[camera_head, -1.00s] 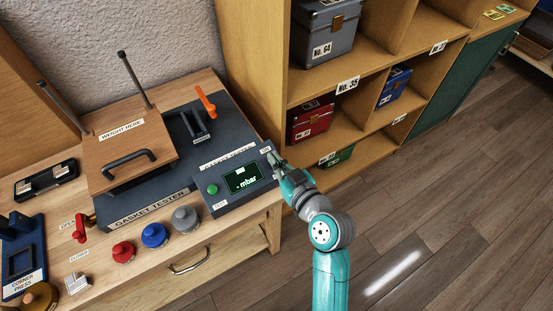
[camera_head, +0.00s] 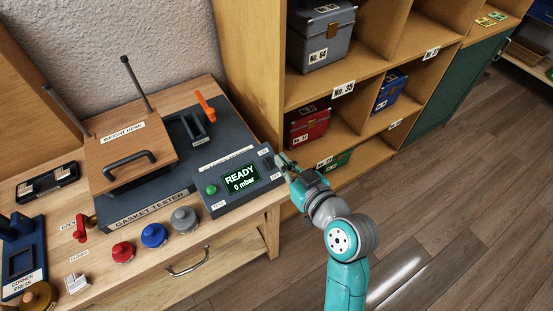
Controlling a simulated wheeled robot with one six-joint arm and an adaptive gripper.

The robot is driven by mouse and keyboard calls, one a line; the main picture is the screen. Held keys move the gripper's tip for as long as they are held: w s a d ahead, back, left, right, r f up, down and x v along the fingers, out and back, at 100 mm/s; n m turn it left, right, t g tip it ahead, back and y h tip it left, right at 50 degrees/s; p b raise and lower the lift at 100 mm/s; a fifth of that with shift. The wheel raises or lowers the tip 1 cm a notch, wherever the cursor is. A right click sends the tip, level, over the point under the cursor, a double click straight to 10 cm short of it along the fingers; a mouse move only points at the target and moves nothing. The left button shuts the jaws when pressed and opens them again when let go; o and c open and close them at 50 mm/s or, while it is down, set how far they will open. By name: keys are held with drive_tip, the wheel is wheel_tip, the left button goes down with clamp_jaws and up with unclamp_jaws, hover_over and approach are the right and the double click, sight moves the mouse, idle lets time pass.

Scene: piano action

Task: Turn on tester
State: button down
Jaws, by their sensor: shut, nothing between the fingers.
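The gasket tester (camera_head: 152,213) is a dark grey base on the wooden bench, with a wooden plate marked "WEIGHT HERE" (camera_head: 124,134) on it. Its control box (camera_head: 216,206) at the right end has a green button (camera_head: 211,189) and a lit screen (camera_head: 240,179) that reads "READY 0 mbar". A dark switch by an "ON" label sits at the box's right edge, partly hidden by my gripper. My gripper (camera_head: 281,160) is shut and empty, right beside that edge. I cannot tell if it touches the box.
Red, blue and grey knobbed pieces (camera_head: 154,235) stand along the bench front. A red lever (camera_head: 81,228) and a corner press (camera_head: 22,252) are at the left. A wooden shelf (camera_head: 345,89) with colored boxes stands behind my gripper. Open floor lies to the right.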

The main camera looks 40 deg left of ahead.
drive_tip(key=shift+s+d+r, duration=0.3)
drive_tip(key=shift+d+r, duration=0.1)
drive_tip(key=shift+d, duration=0.35)
drive_tip(key=shift+s+d+r, duration=0.35)
drive_tip(key=shift+d+r, duration=0.1)
drive_tip(key=shift+d, duration=0.25)
drive_tip(key=shift+s+d+r, duration=0.3)
drive_tip(key=shift+d+r, duration=0.1)
drive_tip(key=shift+d, duration=0.35)
drive_tip(key=s+d+f+m+t+h, duration=0.3)
drive_tip(key=d+f+m+t+h, duration=0.15)
drive_tip(key=d+f, duration=0.5)
drive_tip(key=s+d+f+m+t+h, duration=0.3)
drive_tip(key=d+f+m, duration=0.25)
drive_tip(key=d, duration=0.75)
drive_tip(key=s+d+f+m+h, duration=0.15)
drive_tip(key=s+d+h, duration=0.25)
drive_tip(key=s+d, duration=0.65)
drive_tip(key=s+d+r+m+t+h, duration=0.1)
drive_tip(key=s+r, duration=0.4)
drive_tip(key=s, duration=0.6)
drive_tip(key=shift+s+d+m+h, duration=0.15)
drive_tip(key=shift+d+m+h, duration=0.4)
drive_tip(key=shift+d+h, duration=0.55)
drive_tip(key=shift+t, duration=0.25)
